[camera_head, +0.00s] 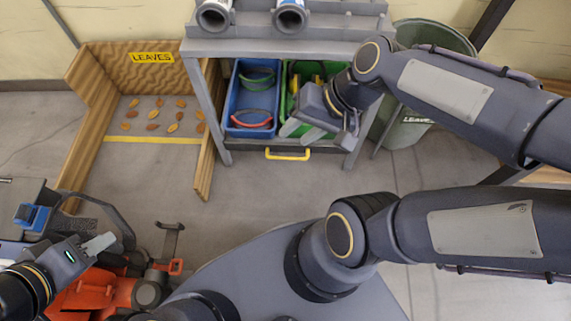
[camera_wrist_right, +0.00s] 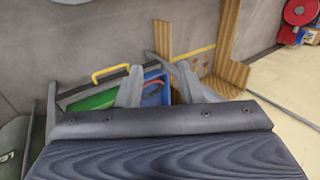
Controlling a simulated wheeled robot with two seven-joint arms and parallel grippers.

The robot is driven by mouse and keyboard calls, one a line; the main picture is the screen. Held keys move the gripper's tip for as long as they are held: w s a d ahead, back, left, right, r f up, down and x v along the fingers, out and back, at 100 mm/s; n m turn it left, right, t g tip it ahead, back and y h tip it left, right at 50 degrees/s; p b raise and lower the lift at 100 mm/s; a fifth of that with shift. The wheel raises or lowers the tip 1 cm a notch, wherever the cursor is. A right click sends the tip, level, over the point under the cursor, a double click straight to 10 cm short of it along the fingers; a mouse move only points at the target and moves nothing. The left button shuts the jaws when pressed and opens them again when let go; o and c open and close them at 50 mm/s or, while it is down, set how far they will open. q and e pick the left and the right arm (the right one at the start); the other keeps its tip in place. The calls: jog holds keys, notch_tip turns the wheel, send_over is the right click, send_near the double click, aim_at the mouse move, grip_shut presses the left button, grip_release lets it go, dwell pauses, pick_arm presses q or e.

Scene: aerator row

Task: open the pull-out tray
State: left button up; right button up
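The pull-out tray (camera_head: 247,143) sits low under the grey bench, its front about level with the front legs. Its yellow handle (camera_head: 288,155) faces me and also shows in the right wrist view (camera_wrist_right: 111,72). A blue bin (camera_head: 239,116) and a green bin (camera_head: 289,102) stand on it. My right gripper (camera_head: 299,133) is over the green bin's front, behind and above the handle, fingers apart and nothing between them. In the wrist view its fingers (camera_wrist_right: 158,76) are off the handle. My left gripper (camera_head: 101,243) is far to the left; its finger gap is unclear.
A wooden leaves bay (camera_head: 86,85) stands left of the bench. A grey-green leaves barrel (camera_head: 408,132) stands close on the right, partly behind my right arm. An orange machine (camera_head: 90,292) is at lower left, near my left gripper. The floor before the handle is clear.

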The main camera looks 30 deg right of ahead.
jog(key=w+d+f+m+g+y, duration=0.15)
jog(key=w+f+m+y, duration=0.25)
jog(key=w+f+m, duration=0.5)
jog(key=m+t+y, duration=0.2)
jog(key=m+t, duration=0.8)
jog(key=m, duration=1.4)
send_over(286, 158)
jog(key=s+d, duration=0.2)
jog(key=s, duration=0.1)
notch_tip(286, 158, down, 23)
jog(key=s+f+m+t+h, duration=0.4)
jog(key=f+m+h, duration=0.3)
jog(key=f+m, duration=0.7)
jog(key=b+x, duration=0.2)
jog(key=x, duration=0.5)
jog(key=shift+w+f, duration=0.15)
jog(key=shift+w, duration=0.25)
grip_shut()
